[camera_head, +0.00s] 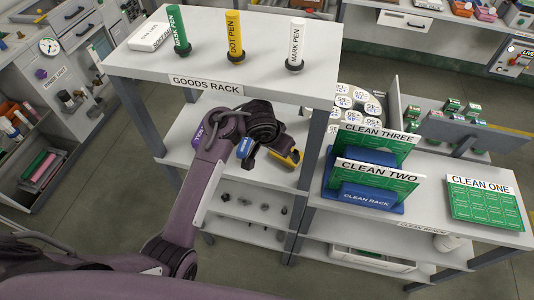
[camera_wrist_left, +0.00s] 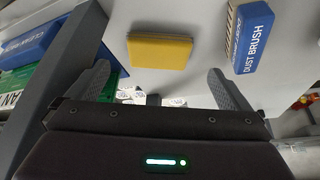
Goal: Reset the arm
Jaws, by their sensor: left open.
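My left arm (camera_head: 207,185) reaches in from the left, and its left gripper (camera_head: 272,152) is over the middle shelf of the goods rack (camera_head: 205,82), below its top. In the left wrist view the left gripper (camera_wrist_left: 158,72) has its two fingers wide apart with nothing between them. Beyond the fingertips are a yellow block (camera_wrist_left: 160,52) and a blue dust brush (camera_wrist_left: 250,40) on a pale shelf, both apart from the fingers. In the head view the gripper partly hides the yellow block (camera_head: 293,158). My right gripper is not in view.
On the rack top stand a green pen (camera_head: 178,30), a yellow pen (camera_head: 234,38), a white pen (camera_head: 296,45) and a white box (camera_head: 150,37). To the right, a blue clean rack (camera_head: 365,198) holds green boards. A grey post beside the left finger is close.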

